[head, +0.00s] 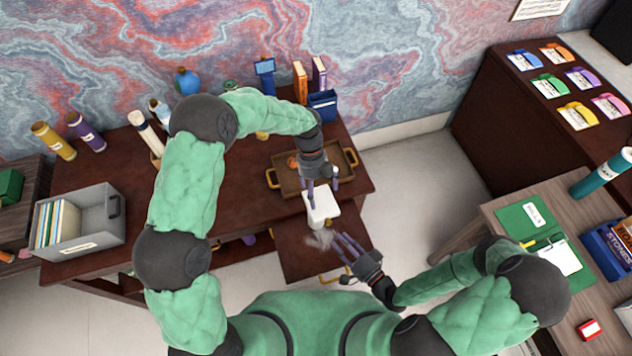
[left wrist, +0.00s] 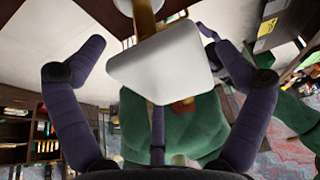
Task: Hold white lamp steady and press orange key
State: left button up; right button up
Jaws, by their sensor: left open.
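The white lamp (head: 322,208) shows in the head view as a pale block at the desk's front edge, just below the tray. In the left wrist view its white square part (left wrist: 162,65) with a brass stem (left wrist: 145,18) lies between my spread fingers. My left gripper (head: 322,192) is open, its purple fingers reaching down around the lamp; I cannot tell whether they touch it. My right gripper (head: 347,246) is open and empty, below and right of the lamp. I cannot make out an orange key on the lamp.
A brown tray (head: 290,183) with an orange item (head: 293,162) sits behind the lamp. A dark drawer or panel (head: 300,262) juts out in front of the desk (head: 230,190). A grey file box (head: 95,228) stands left. A side table with a green folder (head: 528,222) is right.

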pick_arm(q)
jog(key=shift+f, duration=0.15)
jog(key=shift+s, duration=0.15)
jog(key=c, duration=1.9)
jog(key=shift+f, duration=0.1)
pick_arm(e)
grip_shut()
pick_arm(q)
jog(key=shift+s, duration=0.1)
